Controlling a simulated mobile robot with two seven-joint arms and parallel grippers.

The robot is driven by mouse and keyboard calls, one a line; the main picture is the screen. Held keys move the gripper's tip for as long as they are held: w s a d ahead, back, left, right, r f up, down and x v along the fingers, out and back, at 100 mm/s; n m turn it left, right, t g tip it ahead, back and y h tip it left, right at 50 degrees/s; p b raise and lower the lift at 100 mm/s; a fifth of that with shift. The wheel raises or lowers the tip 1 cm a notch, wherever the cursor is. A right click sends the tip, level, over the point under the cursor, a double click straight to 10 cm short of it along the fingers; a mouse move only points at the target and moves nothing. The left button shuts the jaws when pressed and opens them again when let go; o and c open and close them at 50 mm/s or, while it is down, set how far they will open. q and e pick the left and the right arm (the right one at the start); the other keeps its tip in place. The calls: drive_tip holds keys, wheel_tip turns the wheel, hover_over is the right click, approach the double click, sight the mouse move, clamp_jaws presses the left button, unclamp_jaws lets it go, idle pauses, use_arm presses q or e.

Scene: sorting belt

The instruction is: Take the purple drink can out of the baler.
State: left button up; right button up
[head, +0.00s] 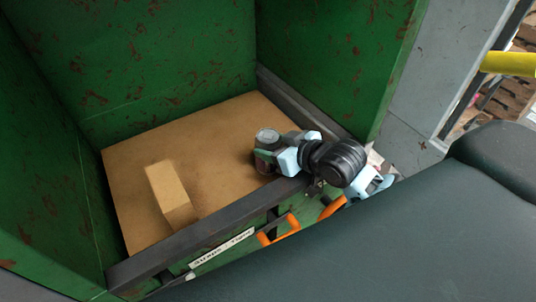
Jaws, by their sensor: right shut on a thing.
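A drink can (267,136) with a silvery top stands upright at the right side of the baler, just inside its front edge. Its side is mostly covered by my fingers, and I cannot make out purple on it. My right gripper (268,155) reaches in over the baler's front rim from the right and is shut on the can. The green, rust-flecked baler (160,60) has a flat brown cardboard floor (215,130). Whether the can touches this floor is hard to tell. My left gripper is not in view.
A brown cardboard block (170,190) lies on the baler floor at the left. A yellow rail (510,63) and wooden pallets (505,95) are at the far right.

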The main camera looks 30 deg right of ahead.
drive_tip(key=shift+r, duration=5)
